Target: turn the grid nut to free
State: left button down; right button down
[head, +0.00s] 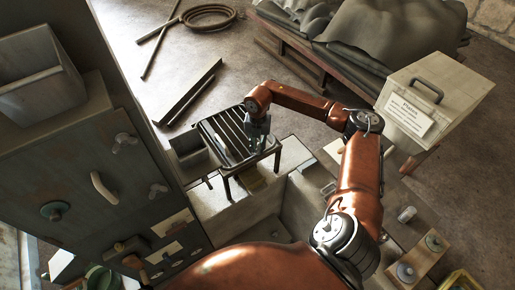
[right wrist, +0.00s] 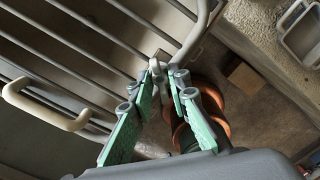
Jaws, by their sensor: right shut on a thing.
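The grid (head: 222,137), a frame of dark parallel bars, stands on legs in the middle of the head view. Its pale bars (right wrist: 95,42) and rounded frame fill the upper left of the right wrist view. The grid nut (right wrist: 156,67) is a small grey piece at the frame's edge, mostly hidden by my fingertips. My right gripper (head: 258,128) is at the right edge of the grid. In the right wrist view its green-padded fingers (right wrist: 163,78) are closed on the nut. The nut cannot be made out in the head view. My left gripper is not in view.
A pale handle (right wrist: 45,108) is near the grid's bars. A dark cabinet (head: 75,165) with knobs stands at left. A grey box (head: 436,95) with a label and handle is at right. A covered pallet (head: 375,35) is behind.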

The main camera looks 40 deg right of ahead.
aim_at(258, 149)
jog(key=n+b, duration=0.1)
jog(key=n, duration=0.3)
jog(key=shift+f+n, duration=0.1)
jog(key=shift+n, duration=0.2)
jog(key=shift+n+b, duration=0.55)
jog(key=shift+n, duration=1.45)
jog(key=c, duration=1.8)
grip_release()
jog(key=shift+r, duration=0.3)
notch_tip(258, 149, up, 12)
jog(key=shift+d+f, duration=0.1)
jog(key=shift+f, duration=0.1)
